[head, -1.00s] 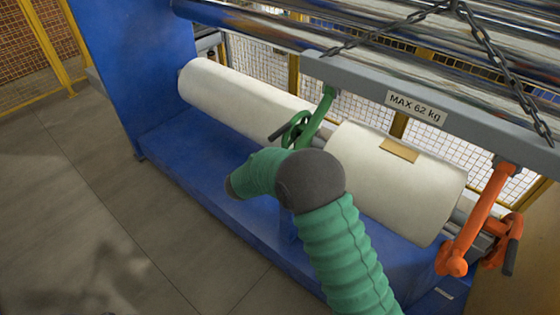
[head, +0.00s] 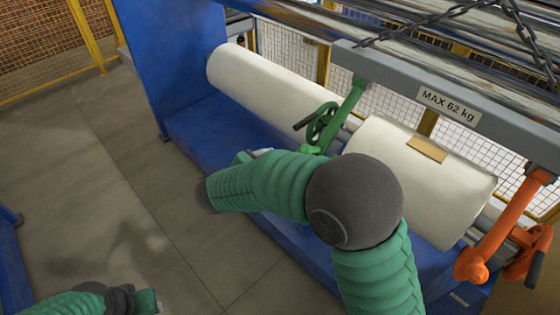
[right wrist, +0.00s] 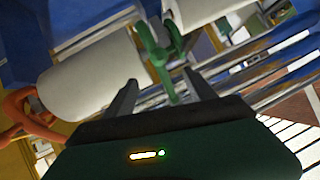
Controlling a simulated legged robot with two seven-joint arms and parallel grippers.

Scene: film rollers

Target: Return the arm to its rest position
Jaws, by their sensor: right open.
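My right arm (head: 265,185) comes in from the lower right of the head view, bends at a dark elbow and reaches left in front of the rollers. Its gripper is mostly hidden there. In the right wrist view my right gripper (right wrist: 163,92) is open, with nothing between its two fingers. Beyond the fingers are a white film roll (right wrist: 90,85) and a green clamp (right wrist: 155,58), apart from the gripper as far as I can tell. My left arm (head: 90,300) shows only in part at the bottom left of the head view; its fingers do not show.
Two white film rolls, a left one (head: 270,88) and a right one (head: 420,175), lie on a blue machine (head: 195,125). A green lever (head: 345,105) stands between them, an orange lever (head: 500,225) at the right. Tiled floor (head: 90,180) is clear at left.

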